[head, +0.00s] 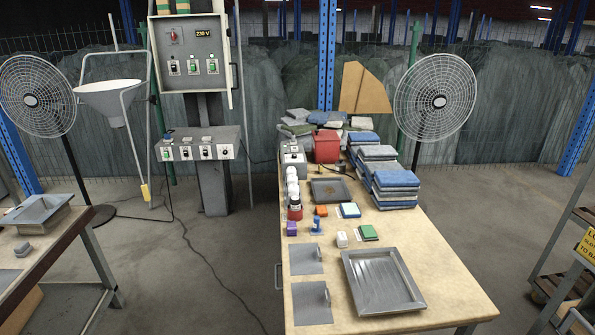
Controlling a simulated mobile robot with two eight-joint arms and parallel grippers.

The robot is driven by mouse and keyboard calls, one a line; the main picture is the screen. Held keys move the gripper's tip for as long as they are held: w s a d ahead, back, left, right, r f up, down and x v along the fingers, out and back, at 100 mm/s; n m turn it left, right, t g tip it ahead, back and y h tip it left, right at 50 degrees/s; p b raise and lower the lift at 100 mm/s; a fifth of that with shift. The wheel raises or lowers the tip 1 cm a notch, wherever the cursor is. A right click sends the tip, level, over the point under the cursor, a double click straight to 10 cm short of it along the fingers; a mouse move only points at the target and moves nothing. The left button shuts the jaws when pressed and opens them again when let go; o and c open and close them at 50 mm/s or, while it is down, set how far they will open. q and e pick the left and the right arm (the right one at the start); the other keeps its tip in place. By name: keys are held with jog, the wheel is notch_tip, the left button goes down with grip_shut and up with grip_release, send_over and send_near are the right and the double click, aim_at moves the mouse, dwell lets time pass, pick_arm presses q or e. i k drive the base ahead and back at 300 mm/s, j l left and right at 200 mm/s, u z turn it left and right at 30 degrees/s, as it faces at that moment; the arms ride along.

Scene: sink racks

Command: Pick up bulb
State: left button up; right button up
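Several small white rounded objects (292,181) stand in a row along the left edge of the wooden table (435,265); they look like bulbs, but they are too small to be sure. A red and dark item (295,212) with a white top stands at the near end of that row. Neither of my grippers shows in the head view.
A metal tray (382,281) lies at the table's near end, beside two flat grey plates (306,260). Small coloured blocks, a red bin (326,146) and folded cloth stacks (396,190) sit farther back. Another table (50,250) is at left; floor lies between them.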

aim_at(293, 188)
jog(key=i+j+z, duration=0.1)
jog(key=i+j, duration=0.15)
jog(key=i+j+z, duration=0.1)
jog(key=i+j, duration=0.2)
jog(key=i+j+z, duration=0.1)
jog(key=i+j, duration=0.15)
jog(key=i+j+z, duration=0.1)
jog(key=i+j, duration=0.15)
jog(key=j, duration=0.15)
jog(key=i+j+z, duration=0.1)
jog(key=j, duration=0.25)
jog(key=i+j+z, duration=0.1)
jog(key=i+j, duration=0.25)
jog(key=i+j+z, duration=0.1)
jog(key=j, duration=0.3)
jog(key=i+j+z, duration=0.1)
jog(key=i+j, duration=0.2)
jog(key=j, duration=0.1)
